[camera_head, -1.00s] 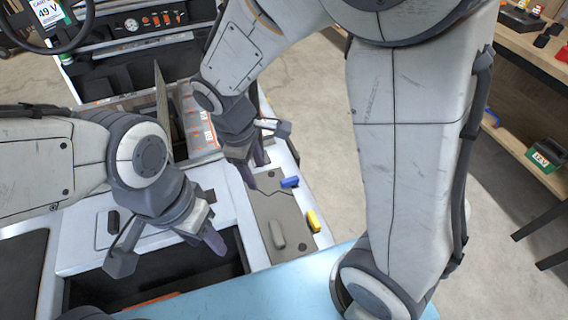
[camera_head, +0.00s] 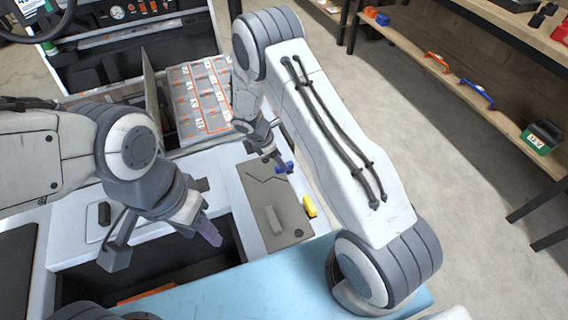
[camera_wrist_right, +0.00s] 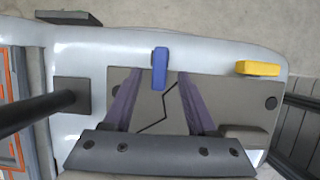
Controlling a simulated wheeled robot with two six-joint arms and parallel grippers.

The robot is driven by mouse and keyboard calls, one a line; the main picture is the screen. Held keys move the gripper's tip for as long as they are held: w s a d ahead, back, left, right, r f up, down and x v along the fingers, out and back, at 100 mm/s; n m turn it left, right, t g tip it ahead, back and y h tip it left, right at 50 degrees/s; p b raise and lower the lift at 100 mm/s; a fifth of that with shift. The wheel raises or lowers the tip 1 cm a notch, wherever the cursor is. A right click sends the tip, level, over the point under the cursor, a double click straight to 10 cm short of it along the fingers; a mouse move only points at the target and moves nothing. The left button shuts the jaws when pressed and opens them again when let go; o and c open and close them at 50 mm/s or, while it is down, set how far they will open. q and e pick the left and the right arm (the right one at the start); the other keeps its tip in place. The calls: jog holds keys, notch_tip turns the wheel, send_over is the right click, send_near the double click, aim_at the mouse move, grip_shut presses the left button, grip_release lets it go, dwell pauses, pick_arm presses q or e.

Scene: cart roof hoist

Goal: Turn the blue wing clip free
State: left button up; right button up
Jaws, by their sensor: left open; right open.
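The blue wing clip (camera_wrist_right: 160,68) lies across the edge of a grey plate (camera_wrist_right: 240,97) on the white cart body in the right wrist view. It also shows small in the head view (camera_head: 284,168), partly hidden by my right gripper (camera_head: 282,163). In the right wrist view my right gripper (camera_wrist_right: 157,90) is open, its two purple fingers spread to either side of the clip's line, with the clip between and just beyond the tips. Contact cannot be told. My left gripper (camera_head: 205,232) is open and empty over the dark opening at the cart's front.
A yellow clip (camera_wrist_right: 257,68) sits on the plate's edge to the right; it also shows in the head view (camera_head: 310,206). A grey handle (camera_head: 273,220) stands on the plate. A battery pack (camera_head: 200,95) lies behind. A shelf (camera_head: 500,95) stands at right.

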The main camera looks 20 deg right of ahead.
jog(key=shift+x, duration=2.05)
grip_shut()
